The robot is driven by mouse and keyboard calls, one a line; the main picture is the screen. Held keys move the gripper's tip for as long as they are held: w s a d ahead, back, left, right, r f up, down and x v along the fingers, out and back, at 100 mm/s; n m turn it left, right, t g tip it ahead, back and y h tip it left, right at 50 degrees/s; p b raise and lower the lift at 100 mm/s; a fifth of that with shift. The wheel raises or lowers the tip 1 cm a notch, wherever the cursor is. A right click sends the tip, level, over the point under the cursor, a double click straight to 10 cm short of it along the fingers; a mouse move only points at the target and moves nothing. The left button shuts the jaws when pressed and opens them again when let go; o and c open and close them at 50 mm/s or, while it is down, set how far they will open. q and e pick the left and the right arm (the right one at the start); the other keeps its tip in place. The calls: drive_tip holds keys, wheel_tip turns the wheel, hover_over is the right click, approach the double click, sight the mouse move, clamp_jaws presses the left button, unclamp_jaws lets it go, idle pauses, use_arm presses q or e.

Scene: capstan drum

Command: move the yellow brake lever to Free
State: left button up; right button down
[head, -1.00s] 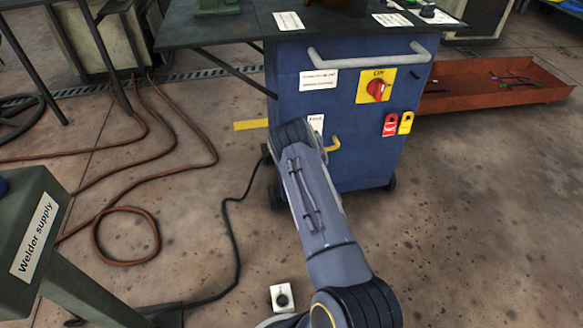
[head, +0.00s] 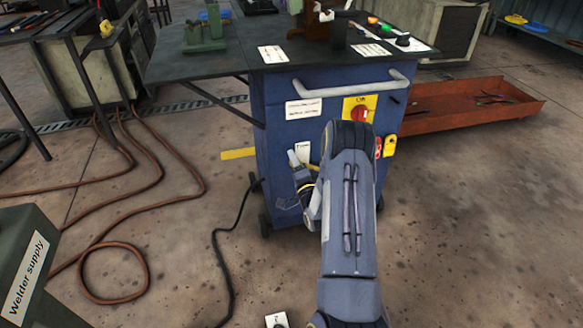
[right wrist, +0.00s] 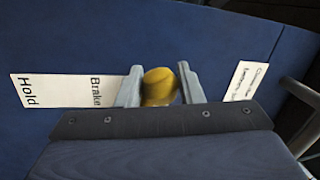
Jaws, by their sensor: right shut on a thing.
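The yellow brake lever (right wrist: 160,86) shows in the right wrist view as a rounded yellow end between the two grey fingers. My right gripper (right wrist: 160,90) is shut on it. In that view, a white label with "Brake" and "Hold" (right wrist: 62,90) lies left of the fingers on the blue panel. In the head view, my right gripper (head: 299,183) is low on the front of the blue cabinet (head: 280,135), left of my forearm. The lever is mostly hidden there. My left gripper is not in view.
The cabinet front has a grey handle bar (head: 350,85), a red and yellow rotary switch (head: 361,113), and red and yellow tags (head: 389,145) partly behind my arm. A red tray (head: 470,108) lies at right. Hoses (head: 160,200) and a black cable (head: 224,260) run over the floor at left.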

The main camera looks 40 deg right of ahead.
drive_tip(key=shift+r+m, duration=0.2)
drive_tip(key=shift+m, duration=0.1)
drive_tip(key=shift+s+d, duration=0.1)
drive_tip(key=c, duration=1)
unclamp_jaws()
drive_tip(key=shift+r, duration=0.1)
drive_tip(key=p+v, duration=0.1)
drive_tip(key=v, duration=0.6)
drive_tip(key=shift+s, duration=0.35)
